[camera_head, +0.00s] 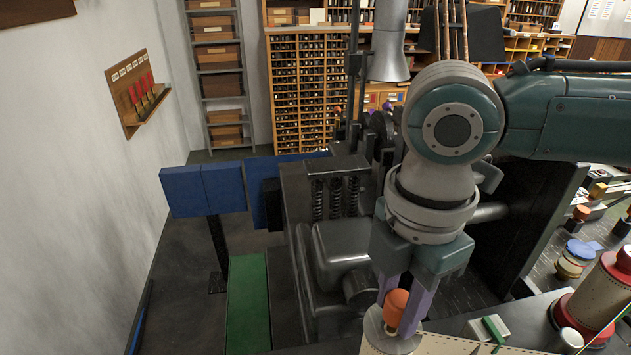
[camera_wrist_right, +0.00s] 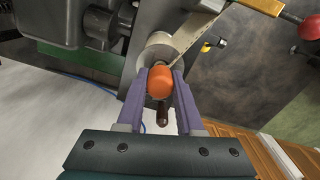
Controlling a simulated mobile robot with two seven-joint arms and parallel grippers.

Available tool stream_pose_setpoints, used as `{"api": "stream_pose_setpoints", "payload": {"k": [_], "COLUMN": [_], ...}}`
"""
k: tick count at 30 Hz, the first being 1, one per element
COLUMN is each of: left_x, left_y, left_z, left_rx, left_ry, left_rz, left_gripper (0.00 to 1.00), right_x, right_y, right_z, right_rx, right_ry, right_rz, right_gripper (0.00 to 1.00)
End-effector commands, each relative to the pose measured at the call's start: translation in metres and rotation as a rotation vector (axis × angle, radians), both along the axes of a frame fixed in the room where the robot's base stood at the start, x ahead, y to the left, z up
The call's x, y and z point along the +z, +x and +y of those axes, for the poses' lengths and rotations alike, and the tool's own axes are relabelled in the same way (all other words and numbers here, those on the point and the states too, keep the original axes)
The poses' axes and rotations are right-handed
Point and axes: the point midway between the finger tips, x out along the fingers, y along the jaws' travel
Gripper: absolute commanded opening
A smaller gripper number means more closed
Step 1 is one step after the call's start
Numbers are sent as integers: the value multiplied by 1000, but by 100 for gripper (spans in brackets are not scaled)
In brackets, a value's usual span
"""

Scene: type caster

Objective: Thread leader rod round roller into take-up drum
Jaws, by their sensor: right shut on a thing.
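My right gripper (camera_head: 404,312) points down at the front of the dark machine, its purple fingers closed on an orange knob-like end (camera_head: 397,303). In the right wrist view the orange end (camera_wrist_right: 160,82) sits between the fingertips of the gripper (camera_wrist_right: 161,88), with a dark pin (camera_wrist_right: 162,115) showing beyond it. I take this to be the leader rod; most of it is hidden. A pale round roller or drum (camera_wrist_right: 155,48) is just behind it, with a pale paper strip (camera_wrist_right: 203,30) running up and right. My left gripper is not in view.
The machine's grey casing (camera_head: 345,245) is close to the left of my gripper. A cream perforated spool with red flanges (camera_head: 605,288) stands at the right. A green-and-white small block (camera_head: 490,328) lies on the front bench. A green strip (camera_head: 248,305) lies at left.

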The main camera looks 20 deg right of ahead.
Motion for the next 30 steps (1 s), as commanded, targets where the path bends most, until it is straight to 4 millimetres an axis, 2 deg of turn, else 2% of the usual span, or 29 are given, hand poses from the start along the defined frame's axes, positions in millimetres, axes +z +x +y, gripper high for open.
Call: {"api": "stream_pose_setpoints", "payload": {"k": [11,12,18,21,30], "left_x": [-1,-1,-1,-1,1], "left_y": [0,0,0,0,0], "left_z": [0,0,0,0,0], "left_rx": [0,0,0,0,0], "left_ry": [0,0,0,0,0], "left_rz": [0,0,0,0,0], "left_gripper": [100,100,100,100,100], "right_x": [-3,-3,-2,-2,0], "right_y": [0,0,0,0,0], "right_z": [0,0,0,0,0], "right_rx": [0,0,0,0,-1], "right_ry": [0,0,0,0,0], "right_rz": [0,0,1,1,1], "right_gripper": [0,39,61,71,71]}}
